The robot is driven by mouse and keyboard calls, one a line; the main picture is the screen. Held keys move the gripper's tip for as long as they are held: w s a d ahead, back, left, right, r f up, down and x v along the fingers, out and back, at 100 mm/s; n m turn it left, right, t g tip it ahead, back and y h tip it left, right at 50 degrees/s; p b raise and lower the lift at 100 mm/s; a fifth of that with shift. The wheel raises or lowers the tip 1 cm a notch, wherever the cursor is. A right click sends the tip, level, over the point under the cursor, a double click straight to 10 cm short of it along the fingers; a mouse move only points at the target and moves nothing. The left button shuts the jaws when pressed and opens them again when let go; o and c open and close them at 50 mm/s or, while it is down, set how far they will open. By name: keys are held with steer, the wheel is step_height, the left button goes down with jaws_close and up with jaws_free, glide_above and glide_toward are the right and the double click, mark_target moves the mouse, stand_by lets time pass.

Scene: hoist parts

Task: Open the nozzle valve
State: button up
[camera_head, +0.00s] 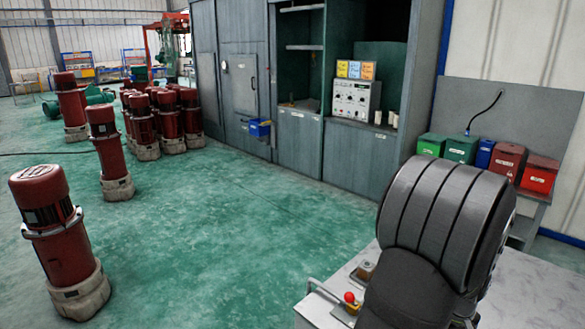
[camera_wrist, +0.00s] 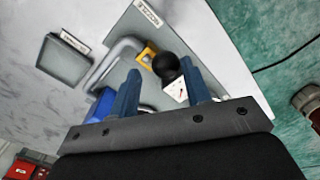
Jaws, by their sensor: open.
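In the wrist view my gripper (camera_wrist: 160,69) is open, with its two blue fingers apart and nothing held between them. A round black knob (camera_wrist: 166,66) shows between the fingertips, beside a yellow part (camera_wrist: 147,53) and a small white card with a red mark (camera_wrist: 176,90). A bent grey tube or handle (camera_wrist: 118,52) runs just left of them. I cannot tell which of these parts is the nozzle valve, nor whether the fingers touch the knob. In the head view my gripper is hidden behind my own grey arm.
In the head view, a white table (camera_head: 325,308) bears a red knob on a yellow base (camera_head: 350,299). In the wrist view, a grey tray (camera_wrist: 64,61) lies left, and a blue part (camera_wrist: 101,104) is by the left finger. Several red motors stand on the green floor (camera_head: 230,220).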

steer(key=shift+w+d+r, duration=0.1)
steer(key=shift+r, duration=3.05)
steer(key=shift+f, duration=0.1)
steer(key=shift+f, duration=3.95)
